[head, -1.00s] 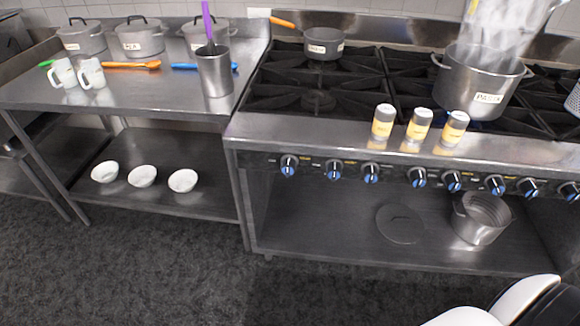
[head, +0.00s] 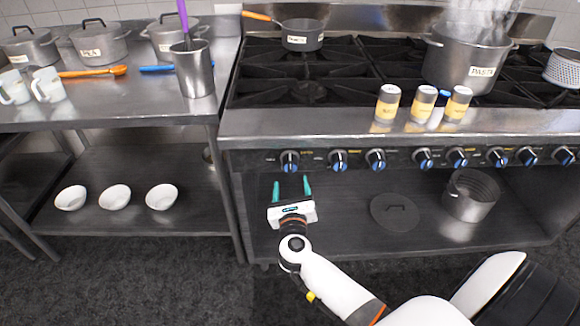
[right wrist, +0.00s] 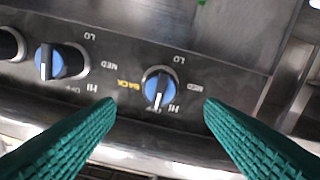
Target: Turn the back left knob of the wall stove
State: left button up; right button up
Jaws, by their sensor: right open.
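The wall stove (head: 400,124) has a row of black and blue knobs along its front. The leftmost knob (head: 290,160) has a yellow label beside it that seems to read "BACK" in the right wrist view, where the knob (right wrist: 158,88) shows with its pointer near OFF. My right gripper (head: 291,180) is open, its teal fingers pointing up at the panel just below this knob. In the right wrist view the knob lies beyond and between the fingertips (right wrist: 160,105), apart from both. My left gripper is not in view.
Shakers (head: 424,104) stand on the stove's front ledge. A steaming pot (head: 460,66) and a saucepan (head: 302,36) sit on the burners. A lid (head: 395,212) and a pot (head: 471,197) are on the shelf below. A steel table (head: 120,112) stands left.

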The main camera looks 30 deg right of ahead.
aim_at(290, 169)
jog(key=x, duration=0.8)
jog(key=shift+w+d, duration=0.15)
jog(key=shift+w, duration=0.2)
jog(key=c, duration=1)
jog(key=shift+o, duration=0.2)
